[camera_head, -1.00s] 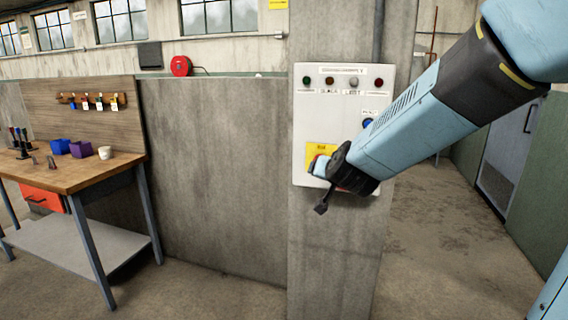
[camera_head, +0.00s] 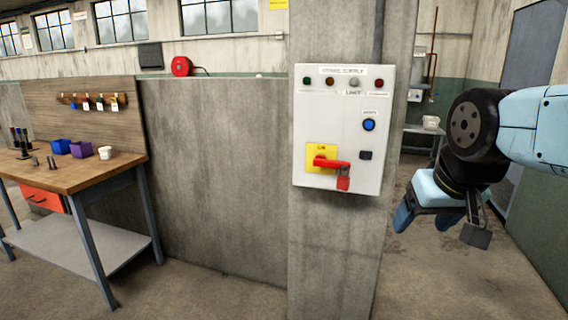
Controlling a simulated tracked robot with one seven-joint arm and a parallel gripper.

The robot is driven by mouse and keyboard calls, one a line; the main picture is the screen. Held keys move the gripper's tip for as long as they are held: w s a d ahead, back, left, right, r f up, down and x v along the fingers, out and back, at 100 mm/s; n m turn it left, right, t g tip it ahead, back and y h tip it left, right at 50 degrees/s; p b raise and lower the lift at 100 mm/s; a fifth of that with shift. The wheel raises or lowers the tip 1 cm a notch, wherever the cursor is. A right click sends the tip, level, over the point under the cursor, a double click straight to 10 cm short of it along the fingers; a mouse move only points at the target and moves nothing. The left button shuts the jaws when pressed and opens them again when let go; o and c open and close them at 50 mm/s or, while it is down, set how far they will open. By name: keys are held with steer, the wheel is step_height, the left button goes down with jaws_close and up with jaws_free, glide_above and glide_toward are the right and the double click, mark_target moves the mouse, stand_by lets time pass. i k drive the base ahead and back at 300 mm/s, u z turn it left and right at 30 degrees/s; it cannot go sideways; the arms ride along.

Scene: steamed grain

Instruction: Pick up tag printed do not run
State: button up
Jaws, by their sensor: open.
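Several small tags (camera_head: 100,105) hang from a wooden peg rail (camera_head: 70,98) on the board behind the workbench at left. They show white, yellow and dark patches. Their print is too small to read, so I cannot tell which one says do not run. My gripper (camera_head: 440,222) is at the right of the picture, open and apart from everything, with nothing visible between its fingers. It is right of the control panel and far from the tags.
The control panel (camera_head: 325,120) on the concrete pillar has a red switch handle on a yellow plate (camera_head: 316,151), with a red padlock (camera_head: 343,183) hanging from it.

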mark_target(86, 104)
steer(key=u, duration=2)
steer(key=k, duration=1.2)
steer(key=u, duration=0.7)
steer(key=i, duration=2.1)
steer(key=u, duration=0.1)
